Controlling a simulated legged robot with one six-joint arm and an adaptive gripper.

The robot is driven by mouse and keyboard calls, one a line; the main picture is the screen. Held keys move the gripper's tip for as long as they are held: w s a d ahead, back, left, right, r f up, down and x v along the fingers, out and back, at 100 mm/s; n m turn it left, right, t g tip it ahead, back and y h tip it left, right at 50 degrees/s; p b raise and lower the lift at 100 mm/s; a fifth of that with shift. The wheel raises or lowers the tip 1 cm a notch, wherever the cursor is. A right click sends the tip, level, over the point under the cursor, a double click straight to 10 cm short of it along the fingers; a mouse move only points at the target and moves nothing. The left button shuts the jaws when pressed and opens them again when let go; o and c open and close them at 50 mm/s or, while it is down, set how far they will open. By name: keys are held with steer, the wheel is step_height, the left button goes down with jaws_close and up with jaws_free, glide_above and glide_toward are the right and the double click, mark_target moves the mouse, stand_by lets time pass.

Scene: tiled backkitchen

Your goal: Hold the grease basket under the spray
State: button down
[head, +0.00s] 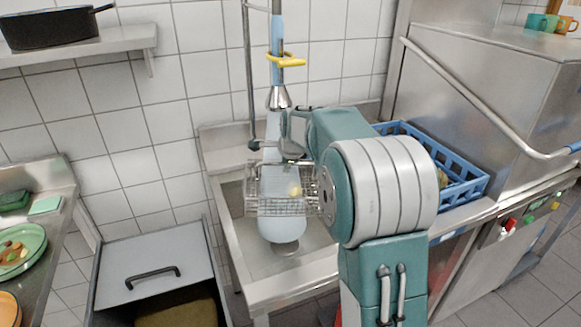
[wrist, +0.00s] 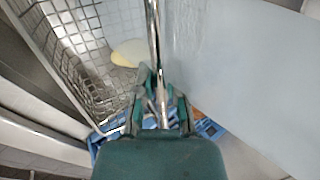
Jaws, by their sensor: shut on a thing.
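The wire grease basket (head: 262,207) hangs over the sink in the head view, with a pale yellow lump (head: 295,189) inside. My gripper (head: 283,150) is above the basket; part of it is hidden by my arm. In the wrist view my gripper (wrist: 160,112) is shut on a thin metal bar, the basket's handle (wrist: 152,45). The basket's mesh (wrist: 85,45) is at left there, with the yellow lump (wrist: 127,53) beside it. The spray head (head: 278,98) hangs above, and a pale blue water stream (head: 284,228) passes down at the basket. The stream also fills the right of the wrist view (wrist: 240,70).
The steel sink (head: 240,250) lies below. A blue crate (head: 465,185) stands to its right, before a steel dishwasher (head: 480,100). A grey lidded bin (head: 155,265) is at left. A counter with plates (head: 22,245) is at far left, and a shelf holds a black pan (head: 50,27).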

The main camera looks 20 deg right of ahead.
steer(key=shift+w+f, duration=0.3)
steer(key=shift+w, duration=0.5)
steer(key=shift+w+f, duration=0.3)
steer(key=shift+w, duration=0.45)
steer(key=shift+w+f, duration=0.3)
steer(key=shift+w, duration=0.5)
steer(key=shift+d, duration=0.15)
steer(key=shift+d, duration=1.4)
